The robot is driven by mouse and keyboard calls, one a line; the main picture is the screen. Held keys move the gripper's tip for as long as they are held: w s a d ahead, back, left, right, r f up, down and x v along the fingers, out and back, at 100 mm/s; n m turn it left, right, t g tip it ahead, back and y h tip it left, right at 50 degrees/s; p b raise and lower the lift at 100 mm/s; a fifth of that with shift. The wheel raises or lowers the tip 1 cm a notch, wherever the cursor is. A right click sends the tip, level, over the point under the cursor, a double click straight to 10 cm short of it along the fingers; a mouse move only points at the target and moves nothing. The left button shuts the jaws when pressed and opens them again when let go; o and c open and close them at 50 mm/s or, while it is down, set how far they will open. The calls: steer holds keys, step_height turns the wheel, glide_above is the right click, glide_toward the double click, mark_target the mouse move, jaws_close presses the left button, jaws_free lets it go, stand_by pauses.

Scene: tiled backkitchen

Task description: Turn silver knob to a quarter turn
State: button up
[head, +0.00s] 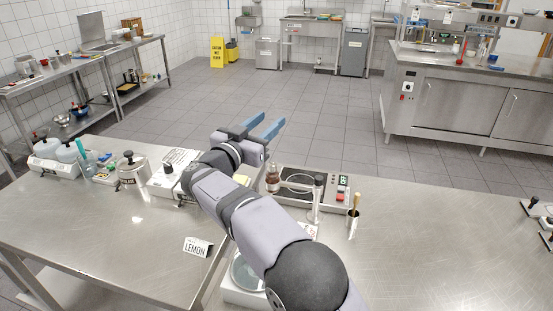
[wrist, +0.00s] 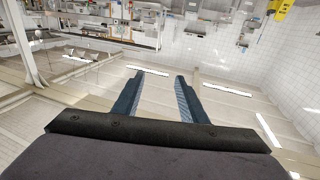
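My gripper (head: 266,120) is raised above the steel table, pointing away over the floor. Its two blue fingers are apart and empty, as the wrist view (wrist: 159,77) also shows. A hot plate (head: 285,193) with a dark top sits right of my arm, with small red and dark controls (head: 343,193) at its right. A white boxy device (head: 178,165) stands left of my arm, partly hidden by it, with a dark knob-like part on its front. I cannot make out which control is the silver knob. The wrist view shows no knob.
A brown bottle (head: 272,178) and a clear cylinder (head: 317,198) stand by the hot plate.

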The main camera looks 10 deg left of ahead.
steer(key=n+y, duration=0.1)
steer(key=y, duration=0.1)
steer(key=n+y, duration=0.1)
steer(key=y, duration=0.1)
glide_above(271, 166)
step_height(271, 166, down, 8)
steer(key=shift+s+r, duration=0.1)
step_height(271, 166, down, 5)
steer(key=shift+p, duration=0.5)
steer(key=w, duration=0.1)
steer(key=w+p, duration=0.1)
steer(key=w, duration=0.1)
steer(key=shift+w+d+f, duration=0.2)
steer(key=shift+w+f, duration=0.15)
steer(key=shift+w, duration=0.05)
steer(key=shift+w+p, duration=0.3)
steer(key=shift+w, duration=0.3)
jaws_close()
